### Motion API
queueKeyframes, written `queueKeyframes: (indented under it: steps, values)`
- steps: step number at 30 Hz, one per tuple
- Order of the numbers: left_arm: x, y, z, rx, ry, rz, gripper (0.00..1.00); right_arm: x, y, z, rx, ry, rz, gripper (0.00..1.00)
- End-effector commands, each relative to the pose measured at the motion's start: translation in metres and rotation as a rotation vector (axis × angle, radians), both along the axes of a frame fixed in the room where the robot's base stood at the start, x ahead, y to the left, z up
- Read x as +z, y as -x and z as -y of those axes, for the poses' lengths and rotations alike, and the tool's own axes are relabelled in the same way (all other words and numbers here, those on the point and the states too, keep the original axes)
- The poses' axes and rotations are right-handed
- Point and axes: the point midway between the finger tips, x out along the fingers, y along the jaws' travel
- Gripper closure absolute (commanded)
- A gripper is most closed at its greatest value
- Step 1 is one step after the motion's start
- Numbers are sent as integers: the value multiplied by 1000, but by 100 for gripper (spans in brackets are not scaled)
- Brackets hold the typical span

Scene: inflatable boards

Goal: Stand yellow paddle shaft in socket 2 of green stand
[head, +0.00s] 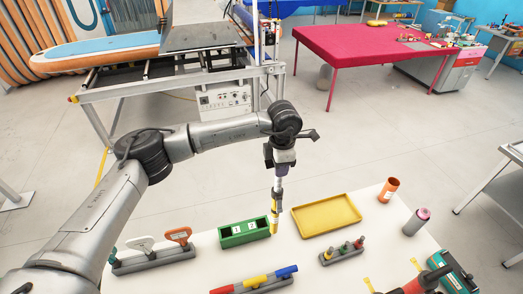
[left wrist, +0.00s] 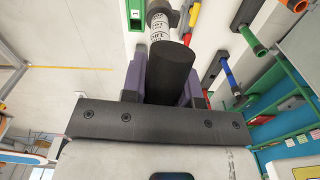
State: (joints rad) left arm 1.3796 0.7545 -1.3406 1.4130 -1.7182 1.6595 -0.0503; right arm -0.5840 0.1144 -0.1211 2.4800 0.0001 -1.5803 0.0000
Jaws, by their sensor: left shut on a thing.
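My left gripper (head: 279,166) points down above the white table. Its purple fingers (left wrist: 166,80) are shut on the yellow paddle shaft (head: 275,212), which hangs roughly upright. In the left wrist view the shaft (left wrist: 170,72) has a black end between the fingers and a white printed band beyond it. The green stand (head: 244,233) sits just left of the shaft's lower end, with labels 1 and 2 on its front. A corner of it shows in the left wrist view (left wrist: 136,15). I cannot tell whether the shaft touches the stand or table.
A yellow tray (head: 326,215) lies right of the shaft. A grey rack (head: 152,260) with paddle handles stands left; a red, yellow and blue shaft (head: 255,281) lies in front. A small knobbed rack (head: 342,253), orange cup (head: 388,191) and pink-topped cylinder (head: 416,222) are to the right.

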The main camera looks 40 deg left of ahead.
Motion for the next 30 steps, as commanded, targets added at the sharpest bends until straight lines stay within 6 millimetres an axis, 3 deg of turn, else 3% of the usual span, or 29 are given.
queueKeyframes:
  steps: [3, 10, 15, 30]
  values:
    - [0, -11, -39, 272, -1, 8, 100, -2, 0, 0, 0, 0, 1, 100]
    - [1, -19, -78, 567, 0, 16, 100, -3, -1, 0, 0, 1, 2, 100]
    - [1, -21, -86, 625, 0, 17, 100, -3, -1, 1, 3, 5, 3, 100]
    - [1, -20, -86, 624, -1, 15, 100, -1, -2, 3, 5, 10, 5, 100]
